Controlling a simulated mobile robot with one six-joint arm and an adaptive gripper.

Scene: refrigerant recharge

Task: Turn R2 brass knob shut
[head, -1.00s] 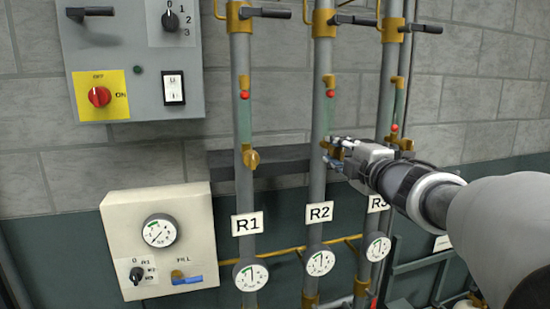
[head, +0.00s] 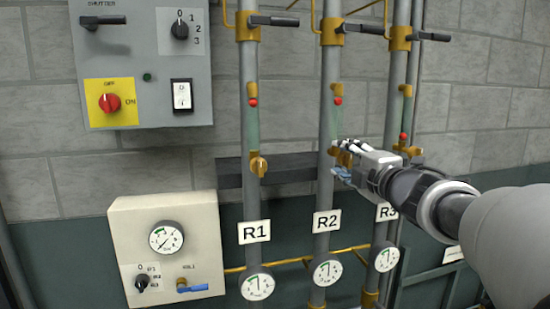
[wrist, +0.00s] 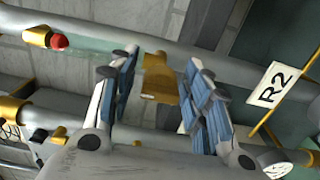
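The R2 brass knob (wrist: 157,78) is on the grey R2 pipe (head: 327,120), above the R2 label (head: 326,221). In the head view my gripper (head: 342,158) is at the knob and partly covers it, with one finger above and one below. In the wrist view my gripper (wrist: 160,85) has its two blue-padded fingers apart, with the knob between them. A narrow gap shows on each side of the knob there. How far the fingertips reach past the knob is hard to tell.
The R1 pipe with its brass knob (head: 259,164) stands to the left, the R3 pipe with its brass knob (head: 408,151) to the right. Gauges (head: 327,269) hang below the labels. A control box (head: 140,60) and a gauge panel (head: 168,250) are on the left wall.

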